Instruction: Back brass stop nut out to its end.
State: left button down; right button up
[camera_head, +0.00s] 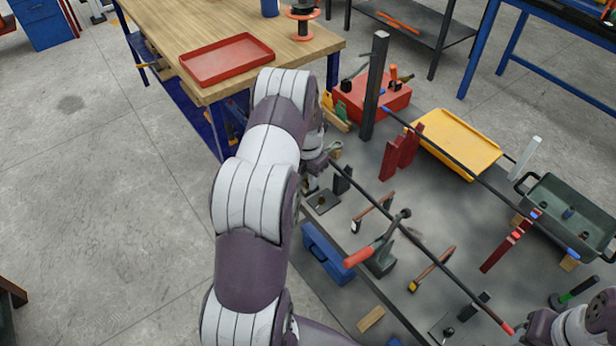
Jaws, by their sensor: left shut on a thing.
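A long dark rod (440,258) runs diagonally over the grey work surface, from my left gripper down to a red tip at the lower right. My left gripper (327,163) is at the rod's upper left end, small and partly hidden by my own left arm. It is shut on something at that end. I cannot make out the brass stop nut itself; the grip and the arm cover that spot. Part of my right arm shows at the bottom right corner, with its gripper end (538,326) close to the rod's red tip. Its fingers are not clear.
A second dark rod (466,172) lies parallel beyond. A dark upright post (375,88), a red toolbox (392,100), a yellow tray (478,155), a green bin (598,233), a red-handled clamp (358,257) and a blue case (326,256) crowd the surface. A wooden bench (160,30) stands behind.

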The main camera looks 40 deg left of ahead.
pick_arm(q)
jog(key=shift+w+a+r, duration=0.1)
jog(key=shift+r, duration=0.05)
jog(key=c, duration=0.9)
grip_release()
jog(key=shift+o, duration=0.2)
notch_tip(320, 180, up, 13)
jog(key=b, duration=0.1)
jog(key=shift+f, duration=0.2)
